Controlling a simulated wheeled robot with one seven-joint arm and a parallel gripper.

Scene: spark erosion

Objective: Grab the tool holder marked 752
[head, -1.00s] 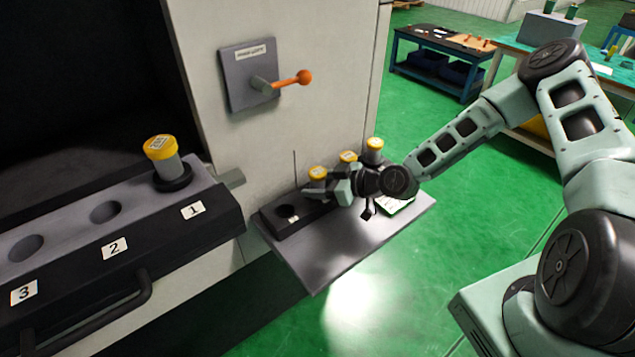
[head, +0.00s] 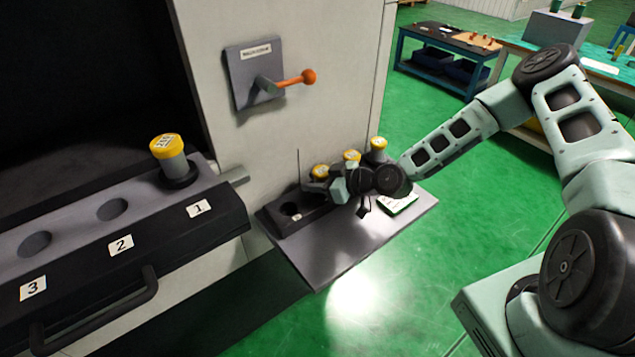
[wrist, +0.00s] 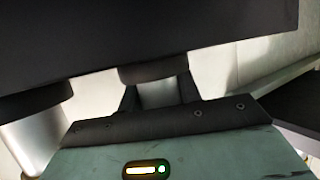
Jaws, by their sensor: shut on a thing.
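Several tool holders with yellow caps and grey bodies are in view. On the small shelf's black rack, the nearest holder (head: 320,171) is at my gripper (head: 318,186). A middle holder (head: 352,156) and a far holder (head: 378,144) stand behind it. Another holder (head: 168,147) stands upright in slot 1 of the machine rack. The cap markings are too small to read, so I cannot tell which is 752. In the wrist view my gripper's two dark fingers are shut on a grey cylindrical body (wrist: 158,94), under a black overhanging part that hides its top.
The rack (head: 281,216) has an empty hole at its near end. The shelf (head: 345,243) is bare in front, with a white card (head: 400,204) at right. The machine wall with an orange-knobbed lever (head: 308,77) rises behind. Slots 2 and 3 are empty.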

